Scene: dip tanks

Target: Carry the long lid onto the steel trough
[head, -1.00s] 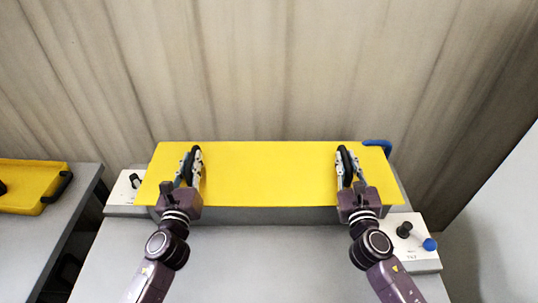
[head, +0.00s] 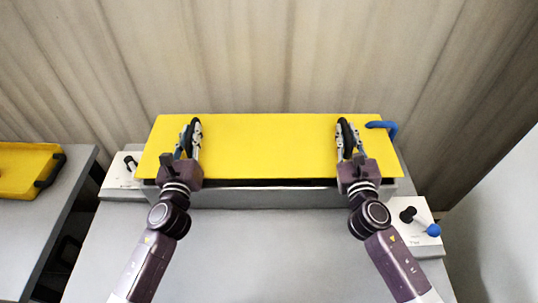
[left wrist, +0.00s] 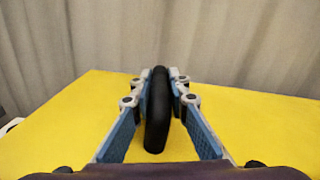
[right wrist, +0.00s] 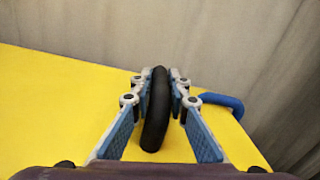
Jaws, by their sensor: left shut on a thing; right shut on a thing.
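The long lid (head: 268,148) is a flat yellow panel with two black handles. My left gripper (head: 190,133) is shut on its left handle, which also shows between the fingers in the left wrist view (left wrist: 158,110). My right gripper (head: 346,134) is shut on the right handle, also seen in the right wrist view (right wrist: 155,110). The lid is over the steel trough (head: 265,197), whose grey front wall shows below the lid's front edge with a dark gap between. The rest of the trough is hidden under the lid.
A blue pipe (head: 388,128) sticks out behind the lid's right end. White control boxes stand left (head: 122,180) and right (head: 418,215) of the trough, the right one with black and blue knobs. A yellow tray (head: 25,170) is on a side table at left. The grey table front (head: 260,260) is clear.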

